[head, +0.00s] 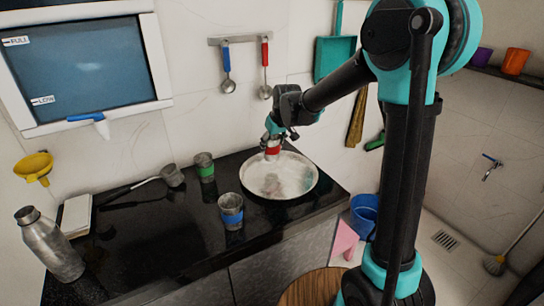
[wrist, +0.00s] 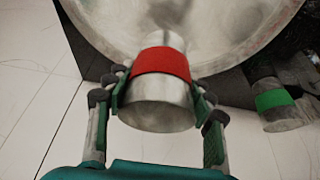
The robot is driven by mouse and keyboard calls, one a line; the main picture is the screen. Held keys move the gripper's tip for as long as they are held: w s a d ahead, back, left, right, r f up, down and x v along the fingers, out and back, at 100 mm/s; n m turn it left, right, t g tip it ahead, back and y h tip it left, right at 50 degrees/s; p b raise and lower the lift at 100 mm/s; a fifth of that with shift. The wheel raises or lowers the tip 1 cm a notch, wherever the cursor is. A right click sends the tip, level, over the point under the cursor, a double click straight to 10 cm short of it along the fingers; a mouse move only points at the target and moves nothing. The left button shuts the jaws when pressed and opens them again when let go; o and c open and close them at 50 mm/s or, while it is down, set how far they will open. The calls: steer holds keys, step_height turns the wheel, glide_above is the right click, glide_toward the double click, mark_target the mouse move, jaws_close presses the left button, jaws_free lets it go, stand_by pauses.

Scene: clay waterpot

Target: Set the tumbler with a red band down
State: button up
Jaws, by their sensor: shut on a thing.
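The metal tumbler with a red band (head: 273,150) is in my gripper (head: 277,137), over the back part of the round metal tray (head: 296,187). In the wrist view the tumbler (wrist: 160,116) sits between the two fingers of my gripper (wrist: 160,92), which press on its sides at and below the red band. Its far end is against the pale tray surface (wrist: 236,30) in that picture. I cannot tell whether it touches the tray or hangs just above it.
A green-banded tumbler (head: 205,168) and a blue-banded tumbler (head: 231,212) stand on the black counter (head: 150,240) left of the tray. A steel bottle (head: 48,245) stands far left. The tray's middle is empty.

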mark_target(276, 141)
steer(key=shift+f, duration=2.25)
steer(key=o, duration=1.2)
steer(key=shift+f, duration=0.1)
steer(key=v, duration=1.2)
steer(key=s+d+f+m+h, duration=0.1)
steer(key=s+d+f, duration=0.3)
steer(key=s+d, duration=0.4)
steer(key=s+d+f+m, duration=0.3)
steer(key=s+d+f, duration=0.2)
steer(key=s+d, duration=0.2)
steer(key=s+d+f+m+h, duration=0.1)
steer(key=s+d+f+m, duration=0.1)
steer(key=s+d+f, duration=0.3)
steer(key=shift+s+d+f+m+h, duration=0.15)
steer(key=shift+s+d+m, duration=0.05)
steer(key=shift+s+d, duration=0.75)
steer(key=shift+s+d+f+m+h, duration=0.1)
steer(key=shift+s+d+m+h, duration=0.1)
steer(key=shift+s+d, duration=0.75)
